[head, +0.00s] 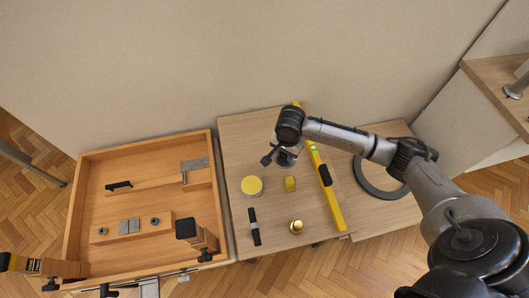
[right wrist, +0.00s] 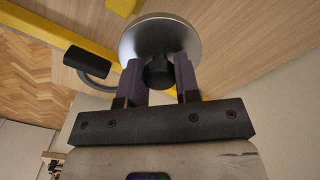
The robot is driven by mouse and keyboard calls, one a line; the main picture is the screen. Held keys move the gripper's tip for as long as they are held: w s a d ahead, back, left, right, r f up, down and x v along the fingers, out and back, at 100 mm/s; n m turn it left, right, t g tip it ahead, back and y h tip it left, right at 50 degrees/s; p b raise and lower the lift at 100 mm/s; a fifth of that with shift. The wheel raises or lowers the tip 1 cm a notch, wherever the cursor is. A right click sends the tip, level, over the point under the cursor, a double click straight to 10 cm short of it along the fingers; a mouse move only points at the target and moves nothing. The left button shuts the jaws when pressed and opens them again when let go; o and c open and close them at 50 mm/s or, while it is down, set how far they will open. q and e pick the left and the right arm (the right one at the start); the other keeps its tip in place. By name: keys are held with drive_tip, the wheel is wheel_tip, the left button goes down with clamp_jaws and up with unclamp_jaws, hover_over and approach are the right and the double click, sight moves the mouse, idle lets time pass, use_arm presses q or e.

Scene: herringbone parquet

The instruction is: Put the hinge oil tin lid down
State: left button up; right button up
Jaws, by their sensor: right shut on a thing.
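My right gripper (head: 281,151) is above the back of the light wooden table (head: 232,135). In the right wrist view its two fingers (right wrist: 158,75) are shut on the black knob of a round silver lid (right wrist: 160,35). The lid also shows in the head view (head: 287,158), partly hidden by the gripper. A round tin (head: 252,185) with a yellow face and pale rim stands on the table, left of and in front of the lid. I cannot tell how high the lid is above the table. My left gripper is not in view.
A yellow spirit level (head: 333,201) lies right of the lid. A yellow block (head: 290,184), a brass knob-like piece (head: 297,226) and a black bar (head: 254,227) lie on the table. A wooden tray (head: 75,205) is left; a grey ring (head: 365,184) is right. Bare tabletop lies behind the tin.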

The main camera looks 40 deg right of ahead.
drive_tip(key=shift+w+d+f, duration=0.1)
drive_tip(key=shift+d+f, duration=0.15)
drive_tip(key=shift+f, duration=0.2)
drive_tip(key=b, duration=0.6)
hover_over(265, 152)
drive_tip(key=s, duration=0.1)
wheel_tip(265, 152, down, 6)
drive_tip(key=shift+f, duration=0.1)
drive_tip(key=shift+w+f, duration=0.25)
drive_tip(key=shift+w, duration=0.35)
drive_tip(key=shift+f+b, duration=1.35)
drive_tip(key=shift+f, duration=0.65)
drive_tip(key=shift+s, duration=0.1)
drive_tip(key=o, duration=0.7)
drive_tip(key=shift+f, duration=0.1)
drive_tip(key=shift+o, duration=1)
